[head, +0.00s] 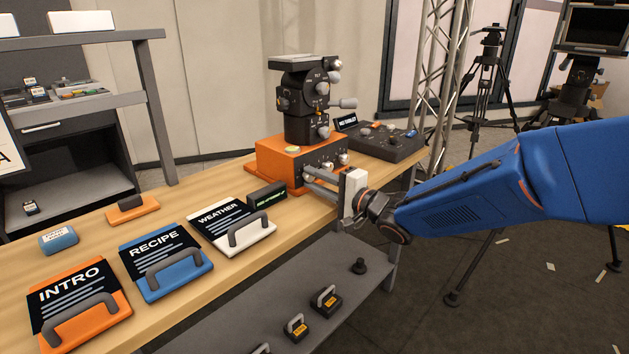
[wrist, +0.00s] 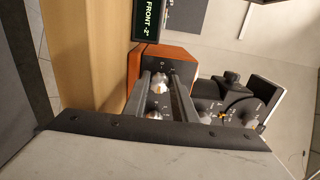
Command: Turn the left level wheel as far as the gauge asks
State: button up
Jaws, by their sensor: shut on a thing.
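The orange leveling base (head: 280,168) stands on the bench with a black camera head (head: 305,100) on top. Silver level wheels sit along its front face; a right-hand one (head: 342,158) shows clear of my gripper. My gripper (head: 311,177) reaches the left part of that face and is shut on the left level wheel, which its fingers mostly hide in the head view. In the wrist view a silver wheel (wrist: 160,86) shows between the two fingers. The gauge (head: 268,193) is a small black box left of the base; in the wrist view its display (wrist: 148,20) reads "FRONT -2°".
Handled WEATHER (head: 262,233), RECIPE (head: 178,284) and INTRO (head: 100,325) boards lie on the bench at left. A dark control panel (head: 388,146) sits behind and right of the base. A lower shelf (head: 270,320) holds small handled blocks. Tripods stand at right.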

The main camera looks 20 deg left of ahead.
dwell(0.4)
jog(key=o, duration=1)
jog(key=shift+o, duration=0.2)
jog(key=shift+f, duration=0.1)
